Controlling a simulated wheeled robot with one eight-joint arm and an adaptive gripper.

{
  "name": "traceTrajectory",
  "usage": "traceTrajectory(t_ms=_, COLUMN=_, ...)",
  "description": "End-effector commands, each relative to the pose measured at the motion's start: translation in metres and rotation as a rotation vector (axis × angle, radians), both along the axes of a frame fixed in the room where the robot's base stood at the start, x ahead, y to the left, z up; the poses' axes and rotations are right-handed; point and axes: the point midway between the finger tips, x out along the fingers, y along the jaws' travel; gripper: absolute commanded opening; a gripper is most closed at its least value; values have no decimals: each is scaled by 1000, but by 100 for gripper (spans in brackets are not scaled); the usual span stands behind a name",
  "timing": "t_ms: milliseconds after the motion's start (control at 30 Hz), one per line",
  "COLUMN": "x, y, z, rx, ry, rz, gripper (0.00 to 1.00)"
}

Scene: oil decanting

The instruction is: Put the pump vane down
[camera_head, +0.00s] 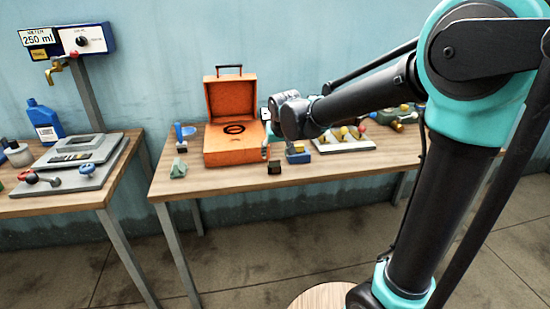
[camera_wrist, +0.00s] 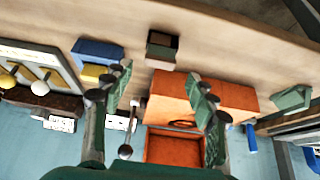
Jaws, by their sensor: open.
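I cannot tell for sure which thing is the pump vane. A small dark block (camera_head: 274,167) stands near the front edge of the right table, and it also shows in the wrist view (camera_wrist: 162,47). My gripper (camera_wrist: 158,84) is open, with nothing visible between its fingers. In the head view my gripper is mostly hidden behind my wrist, just right of the orange case (camera_head: 232,157). The case's lid is up and a dark ring (camera_head: 234,128) shows in it. The case also shows in the wrist view (camera_wrist: 170,88), beyond the fingers.
A green wedge (camera_head: 179,169) is left of the case. A blue-and-yellow block (camera_head: 298,155) and a white tray (camera_head: 362,145) of knobbed parts are to the right. The left table has a blue jug (camera_head: 43,122) and grey plate (camera_head: 78,152). A floor gap separates the tables.

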Motion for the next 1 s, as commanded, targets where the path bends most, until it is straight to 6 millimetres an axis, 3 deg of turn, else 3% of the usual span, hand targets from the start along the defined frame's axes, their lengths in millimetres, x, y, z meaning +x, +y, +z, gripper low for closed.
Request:
traceTrajectory(t_ms=333, x=-27, y=-8, z=49, rx=0, ry=0, rz=0, gripper=58)
traceTrajectory(t_ms=667, x=-34, y=-14, z=58, rx=0, ry=2, rz=-4, gripper=58)
traceTrajectory(t_ms=767, x=-40, y=-38, z=44, rx=-6, ry=12, rz=-28, gripper=58)
traceTrajectory(t_ms=867, x=-57, y=-86, z=15, rx=-14, ry=32, rz=-75, gripper=58)
traceTrajectory(t_ms=1000, x=-106, y=-164, z=-39, rx=-22, ry=74, rz=-155, gripper=58)
